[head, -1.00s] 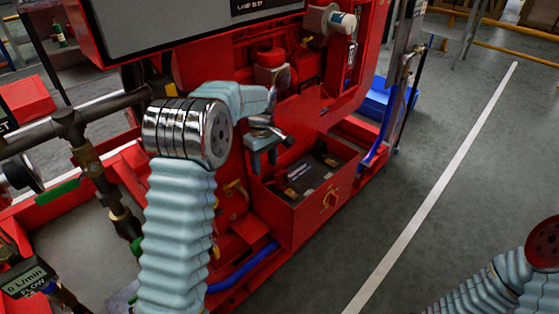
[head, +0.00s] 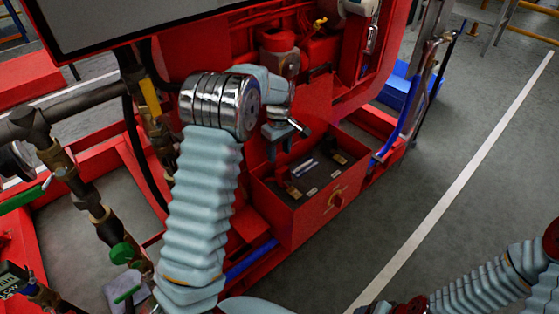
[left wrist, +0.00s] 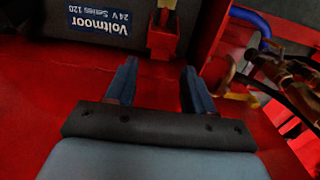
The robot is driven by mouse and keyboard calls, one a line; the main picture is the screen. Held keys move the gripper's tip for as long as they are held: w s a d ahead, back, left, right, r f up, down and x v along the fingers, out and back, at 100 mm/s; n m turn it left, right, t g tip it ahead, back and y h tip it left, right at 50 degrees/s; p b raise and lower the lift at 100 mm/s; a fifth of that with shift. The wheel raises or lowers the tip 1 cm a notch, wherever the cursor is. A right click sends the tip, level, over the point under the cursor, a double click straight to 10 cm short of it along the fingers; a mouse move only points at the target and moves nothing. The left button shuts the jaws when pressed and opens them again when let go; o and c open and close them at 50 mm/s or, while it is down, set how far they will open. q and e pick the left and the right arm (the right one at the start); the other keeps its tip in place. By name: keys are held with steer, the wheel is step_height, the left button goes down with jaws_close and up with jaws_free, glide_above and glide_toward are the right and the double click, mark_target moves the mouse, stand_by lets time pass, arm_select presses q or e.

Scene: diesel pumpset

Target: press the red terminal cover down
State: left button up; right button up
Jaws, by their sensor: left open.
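The battery (head: 318,172) sits in an open red box low on the pumpset, its top dark. In the left wrist view, the battery (left wrist: 80,42) bears a blue Voltmoor label. A small red terminal cover (left wrist: 162,40) shows by the battery's edge, beyond my fingertips; its exact tilt is hard to tell. In the head view a small reddish piece on the battery's near left looks like this cover (head: 293,191). My left gripper (head: 282,138) is open and empty, above the back left of the box. Its two fingers (left wrist: 158,82) point towards the cover, apart from it.
The red pumpset body rises behind my gripper. Hoses and brass fittings (left wrist: 285,70) lie right in the wrist view.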

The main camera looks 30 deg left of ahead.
mark_target(279, 163)
arm_select(q)
steer(key=shift+f, duration=2.4)
steer(key=shift+c, duration=0.4)
jaws_close()
